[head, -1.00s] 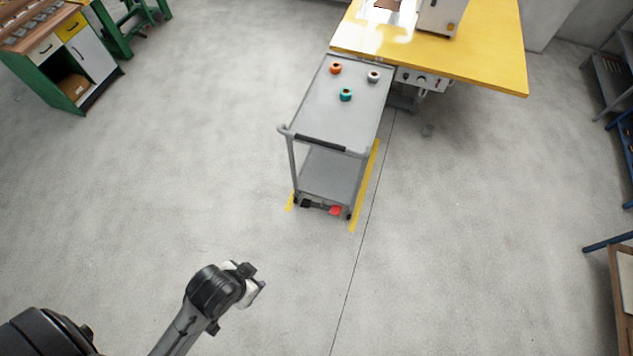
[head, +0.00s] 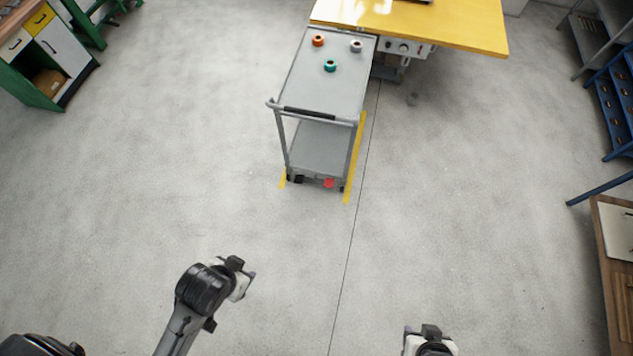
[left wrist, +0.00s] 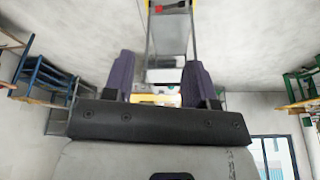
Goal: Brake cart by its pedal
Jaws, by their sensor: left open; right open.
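A grey two-shelf cart (head: 318,95) stands ahead of me in the head view, its handle towards me. Low on its near end are a red pedal (head: 329,183) and a dark pedal (head: 298,179). The red pedal also shows at the top edge of the left wrist view (left wrist: 172,6), where the cart appears upside down. My left gripper (head: 243,283) is well short of the cart; in the left wrist view its two fingers (left wrist: 159,68) are apart with nothing between them. My right gripper (head: 430,333) is open at the bottom edge, also far from the cart.
Orange, teal and grey rolls (head: 330,66) sit on the cart top. A yellow table (head: 450,27) stands behind the cart. Yellow floor tape (head: 355,160) runs beside it. A wooden bench (head: 605,260) is at the right. The floor between me and the cart is clear.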

